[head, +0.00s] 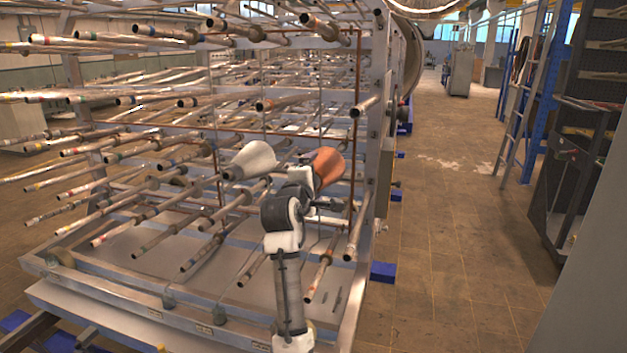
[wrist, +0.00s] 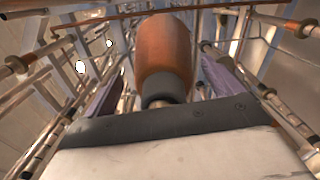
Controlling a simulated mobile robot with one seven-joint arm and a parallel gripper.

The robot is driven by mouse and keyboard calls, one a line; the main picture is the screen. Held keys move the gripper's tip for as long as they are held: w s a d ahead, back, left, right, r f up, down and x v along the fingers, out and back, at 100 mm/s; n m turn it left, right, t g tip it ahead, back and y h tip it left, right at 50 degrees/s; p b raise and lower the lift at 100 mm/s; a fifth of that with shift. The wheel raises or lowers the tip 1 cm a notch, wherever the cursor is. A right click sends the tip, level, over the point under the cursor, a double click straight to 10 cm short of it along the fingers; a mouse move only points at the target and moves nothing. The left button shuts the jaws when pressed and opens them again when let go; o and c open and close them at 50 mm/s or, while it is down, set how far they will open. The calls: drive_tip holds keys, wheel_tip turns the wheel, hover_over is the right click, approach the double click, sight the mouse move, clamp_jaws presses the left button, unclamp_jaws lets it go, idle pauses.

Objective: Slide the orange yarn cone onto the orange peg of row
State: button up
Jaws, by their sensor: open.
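The orange yarn cone (head: 328,166) is at the right side of the rack in the head view, with its narrow end toward my arm. In the wrist view the cone (wrist: 163,50) is straight ahead. A short, pale peg end appears to stick out of its dark collar, so the cone seems to sit around a peg. The peg's colour mark is hidden. My gripper (head: 306,184) is at the cone's narrow end. In the wrist view my gripper (wrist: 163,76) is open, with one finger on each side of the cone and gaps between.
A white cone (head: 252,160) sits on the rack just left of the orange one. Several long pegs with coloured bands stick out around my arm. A rack upright (head: 375,130) stands close on the right. The aisle floor (head: 450,230) beyond it is clear.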

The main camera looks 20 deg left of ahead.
drive_tip(key=shift+f, duration=0.15)
drive_tip(key=shift+s, duration=0.1)
drive_tip(key=shift+s+b, duration=0.3)
drive_tip(key=shift+s, duration=0.1)
drive_tip(key=s+r+b, duration=0.1)
drive_tip(key=s+b, duration=0.3)
drive_tip(key=s, duration=0.8)
drive_tip(key=shift+s+a+r, duration=0.15)
drive_tip(key=shift+s+a, duration=0.1)
drive_tip(key=shift+s, duration=0.15)
